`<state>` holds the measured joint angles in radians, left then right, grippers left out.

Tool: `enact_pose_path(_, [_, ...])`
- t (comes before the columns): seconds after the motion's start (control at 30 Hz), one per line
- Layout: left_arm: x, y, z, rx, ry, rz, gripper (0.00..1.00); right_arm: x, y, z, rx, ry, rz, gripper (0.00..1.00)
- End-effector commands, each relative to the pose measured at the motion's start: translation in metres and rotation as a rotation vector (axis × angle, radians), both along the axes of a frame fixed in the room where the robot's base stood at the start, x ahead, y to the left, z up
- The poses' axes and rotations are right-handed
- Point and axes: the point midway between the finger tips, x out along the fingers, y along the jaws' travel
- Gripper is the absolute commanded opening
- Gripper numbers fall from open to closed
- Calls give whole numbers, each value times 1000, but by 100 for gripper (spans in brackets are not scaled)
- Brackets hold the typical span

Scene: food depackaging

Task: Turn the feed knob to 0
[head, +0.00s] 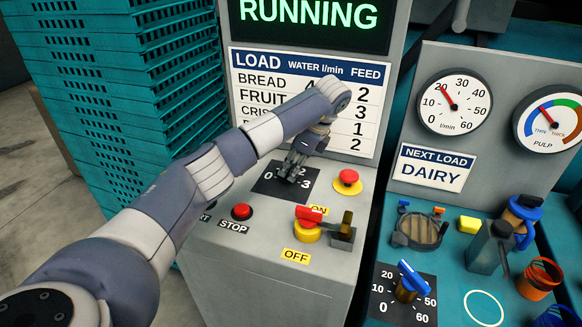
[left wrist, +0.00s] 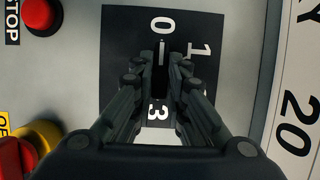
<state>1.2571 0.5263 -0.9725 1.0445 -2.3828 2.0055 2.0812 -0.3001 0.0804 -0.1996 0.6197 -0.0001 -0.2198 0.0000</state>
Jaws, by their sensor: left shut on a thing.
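My left gripper (head: 291,172) reaches down onto the feed dial's black plate (head: 264,188) on the grey console. In the left wrist view the fingers (left wrist: 162,72) are closed around the feed knob (left wrist: 162,52), a narrow dark piece mostly hidden between them. A thin light line on the knob seems to point toward the 0 on the black plate (left wrist: 120,35). The 1 and 3 also show, while the 2 is covered by the fingers in the left wrist view. My right gripper is in neither view.
A red STOP button (head: 242,211), a red mushroom button (head: 347,181) and a red-handled switch (head: 309,216) surround the dial. The display (head: 307,14) reads RUNNING. A blue knob (head: 411,275) sits on a separate dial at right. Teal crates (head: 130,90) stand left.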

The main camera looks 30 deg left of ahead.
Motion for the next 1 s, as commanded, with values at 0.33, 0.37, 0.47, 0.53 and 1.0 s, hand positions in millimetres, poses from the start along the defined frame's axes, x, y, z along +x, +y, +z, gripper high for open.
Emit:
enact_pose_path(0.33, [1,0,2,-1,-6,12,0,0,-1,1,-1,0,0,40])
enact_pose_path(0.37, [1,0,2,-1,-6,12,0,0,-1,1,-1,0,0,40])
enact_pose_path(0.47, [2,0,2,-1,-6,12,0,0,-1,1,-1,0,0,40])
enact_pose_path(0.53, [1,0,2,-1,-6,12,29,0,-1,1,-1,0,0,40])
enact_pose_path(1.0, [2,-2,6,0,-4,8,33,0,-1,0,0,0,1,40])
